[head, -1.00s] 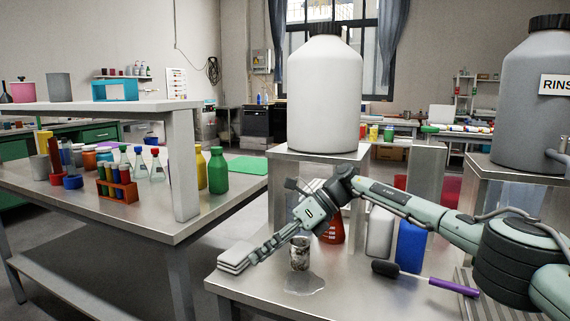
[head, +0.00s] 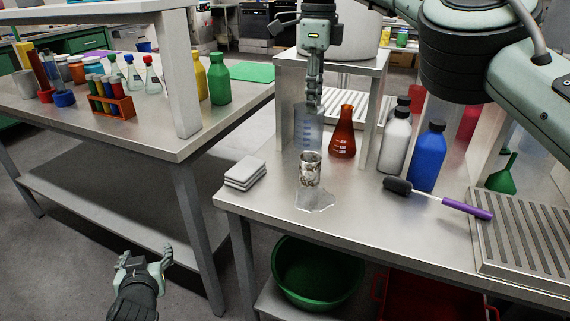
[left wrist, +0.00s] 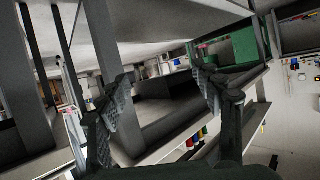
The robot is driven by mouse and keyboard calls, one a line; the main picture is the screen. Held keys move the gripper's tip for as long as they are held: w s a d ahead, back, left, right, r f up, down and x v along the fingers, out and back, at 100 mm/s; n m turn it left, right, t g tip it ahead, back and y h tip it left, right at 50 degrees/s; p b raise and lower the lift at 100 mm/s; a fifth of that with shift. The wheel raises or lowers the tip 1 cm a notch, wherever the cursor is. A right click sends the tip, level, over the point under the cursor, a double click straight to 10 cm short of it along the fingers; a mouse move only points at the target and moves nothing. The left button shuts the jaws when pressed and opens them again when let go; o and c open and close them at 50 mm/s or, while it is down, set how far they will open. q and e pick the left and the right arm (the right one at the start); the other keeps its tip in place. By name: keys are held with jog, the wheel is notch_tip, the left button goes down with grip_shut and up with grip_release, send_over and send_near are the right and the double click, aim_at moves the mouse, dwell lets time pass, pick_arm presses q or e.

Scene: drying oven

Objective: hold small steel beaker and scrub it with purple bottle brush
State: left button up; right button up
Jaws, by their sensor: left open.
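The small steel beaker (head: 311,170) stands upright near the front of the right steel table, with dark stains on its side and a wet puddle at its foot. The purple bottle brush (head: 440,200) lies on the table to its right, dark bristle head to the left and purple handle to the right. My left gripper (head: 146,258) is open and empty, low over the floor in front of the left table; its spread fingers also show in the left wrist view (left wrist: 162,80). My right gripper (head: 312,100) points down behind and above the beaker; its finger gap cannot be made out.
A clear graduated vessel (head: 306,133) stands behind the beaker, by my right gripper. A red-brown flask (head: 343,135), white bottle (head: 394,143) and blue bottle (head: 428,160) stand nearby. White stacked pads (head: 245,172) lie left. A ridged drain board (head: 530,235) is at right.

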pick_arm(q)
jog(key=w+r+n+t, duration=0.1)
jog(key=w+r+t, duration=0.35)
jog(key=r, duration=0.45)
jog(key=w+r+n+t, duration=0.1)
jog(key=w+r+t, duration=0.3)
jog(key=r, duration=0.6)
jog(key=w+d+r+m+t+h, duration=0.3)
jog(key=w+d+r+m+h, duration=0.25)
jog(key=d+r+h, duration=0.45)
jog(key=m+g+h, duration=0.9)
jog(key=m+g, duration=0.2)
jog(key=g, duration=0.1)
send_over(302, 168)
jog(key=s+a, duration=0.2)
jog(key=a, duration=0.2)
notch_tip(302, 168, down, 7)
jog(key=f+g, duration=0.1)
jog(key=f+y, duration=0.1)
jog(key=f, duration=0.1)
jog(key=f+m+g+y, duration=0.1)
jog(key=f, duration=0.1)
jog(key=shift+s+d+f+g, duration=0.1)
jog(key=shift+s+f+g, duration=0.15)
jog(key=shift+g, duration=0.1)
jog(key=shift+w+d+f, duration=0.1)
jog(key=shift+d+f, duration=0.05)
jog(key=shift+f, duration=0.05)
jog(key=x, duration=0.7)
jog(key=shift+d+f, duration=0.1)
